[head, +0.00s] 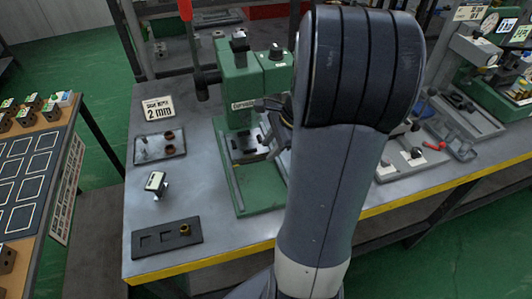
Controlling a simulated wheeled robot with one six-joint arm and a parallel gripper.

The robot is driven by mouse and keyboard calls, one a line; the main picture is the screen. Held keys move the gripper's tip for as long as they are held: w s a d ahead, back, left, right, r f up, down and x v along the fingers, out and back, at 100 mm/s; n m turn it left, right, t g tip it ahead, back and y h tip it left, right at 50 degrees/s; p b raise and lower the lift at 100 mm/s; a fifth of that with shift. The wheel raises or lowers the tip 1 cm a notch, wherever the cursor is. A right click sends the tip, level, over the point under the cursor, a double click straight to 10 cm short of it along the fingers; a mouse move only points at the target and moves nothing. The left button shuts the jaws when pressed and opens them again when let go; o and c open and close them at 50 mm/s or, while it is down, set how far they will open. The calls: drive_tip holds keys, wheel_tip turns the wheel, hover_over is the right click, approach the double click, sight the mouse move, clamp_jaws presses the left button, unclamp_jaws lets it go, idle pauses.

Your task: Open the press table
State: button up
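The press table (310,232) is a grey bench top with a yellow front edge. A green press (240,95) stands on it, left of my arm, with a green base plate (258,188). My arm rises through the middle of the head view and covers part of the table and the press's right side. Dark parts show between the press and my arm; I cannot tell whether they are my gripper or part of the press. No clear fingertips show.
Left on the table are a "2 mm" sign (158,109), a metal tray (160,146) with small brown parts, a small labelled device (156,184) and a dark tray (166,238) with one brass part. A wooden-edged table (58,130) stands at left; green floor lies between.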

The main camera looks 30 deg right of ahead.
sight(263, 158)
drive_tip(key=shift+x, duration=1.6)
clamp_jaws()
drive_tip(key=shift+s, duration=0.1)
